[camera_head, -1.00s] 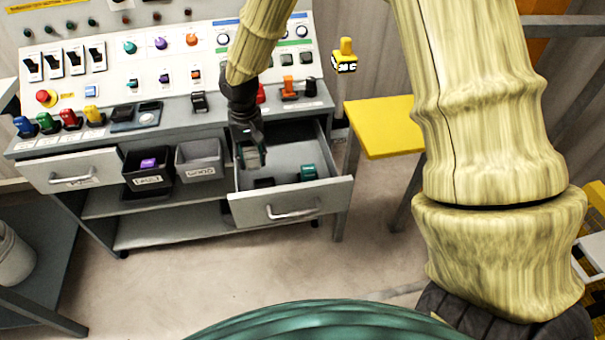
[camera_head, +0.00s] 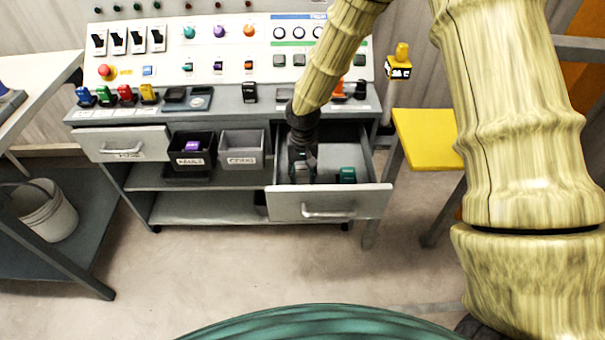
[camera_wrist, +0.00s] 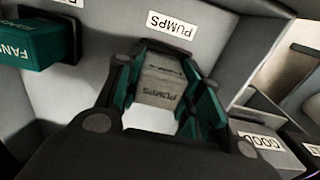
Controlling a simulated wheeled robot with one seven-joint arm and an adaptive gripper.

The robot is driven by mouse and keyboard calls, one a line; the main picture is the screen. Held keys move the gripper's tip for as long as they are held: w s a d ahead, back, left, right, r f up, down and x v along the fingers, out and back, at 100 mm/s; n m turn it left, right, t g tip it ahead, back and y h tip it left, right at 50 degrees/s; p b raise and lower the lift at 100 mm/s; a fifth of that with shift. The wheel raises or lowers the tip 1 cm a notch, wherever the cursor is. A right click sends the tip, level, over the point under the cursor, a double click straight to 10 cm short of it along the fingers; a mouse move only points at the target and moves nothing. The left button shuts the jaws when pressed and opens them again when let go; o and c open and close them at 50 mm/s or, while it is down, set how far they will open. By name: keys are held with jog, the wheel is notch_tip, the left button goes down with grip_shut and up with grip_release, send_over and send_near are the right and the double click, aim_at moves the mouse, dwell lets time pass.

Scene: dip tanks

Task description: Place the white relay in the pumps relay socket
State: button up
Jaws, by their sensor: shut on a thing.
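The white relay (camera_wrist: 160,85) looks grey-white and carries the word PUMPS, upside down in the wrist view. My gripper (camera_wrist: 165,95) is shut on it, with a teal-padded finger on each side. A white PUMPS label (camera_wrist: 171,26) lies on the drawer floor just beyond the relay. The pumps socket itself is hidden, and I cannot tell whether the relay touches it. In the head view my gripper (camera_head: 302,170) is down inside the open drawer, at its left part. A teal FANS relay (camera_wrist: 35,45) stands beside it; it also shows in the head view (camera_head: 347,175).
The open grey drawer (camera_head: 330,203) has walls close around my gripper. Left of it are a grey bin (camera_head: 242,158) labelled GOOD and a black bin (camera_head: 192,158) holding a purple piece. The control panel (camera_head: 215,58) rises behind. A yellow table (camera_head: 425,138) stands at right.

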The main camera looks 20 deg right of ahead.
aim_at(303, 170)
jog(key=shift+f, duration=0.2)
jog(key=shift+f, duration=0.15)
jog(key=o, duration=1.1)
jog(key=shift+c, duration=0.2)
notch_tip(303, 170, up, 12)
